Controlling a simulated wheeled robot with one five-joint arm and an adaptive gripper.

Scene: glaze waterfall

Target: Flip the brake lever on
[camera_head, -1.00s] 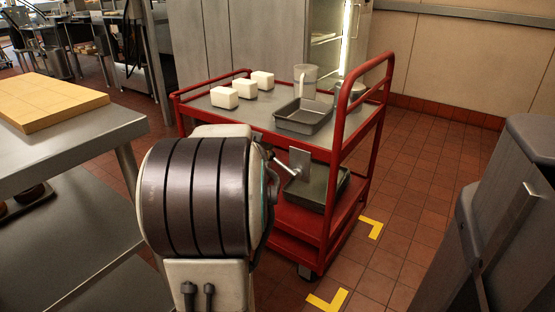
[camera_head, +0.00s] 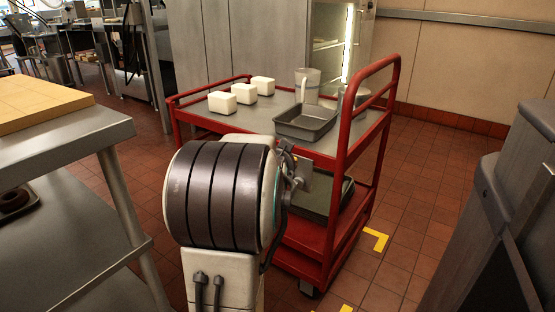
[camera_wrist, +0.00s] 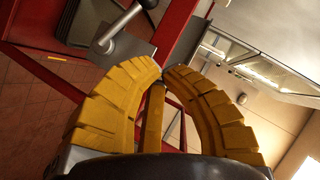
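The brake lever (camera_wrist: 121,27) shows in the wrist view as a short metal rod with a dark tip. It slants up and right from a pivot on a grey plate (camera_wrist: 132,46) fixed to the red cart. In the head view the plate (camera_head: 321,184) is partly covered by my arm, and the lever is hard to make out there. My gripper (camera_wrist: 162,69) has yellow ribbed fingers whose tips meet or nearly meet, with nothing between them. The tips appear just below and right of the lever in the wrist view, apart from it.
The red cart (camera_head: 345,145) carries several items, including white blocks (camera_head: 222,102), a grey pan (camera_head: 306,122) and a clear jug (camera_head: 308,84). A steel table (camera_head: 70,140) stands left, and a grey bin-like object (camera_head: 505,205) right. Tiled floor is open right of the cart.

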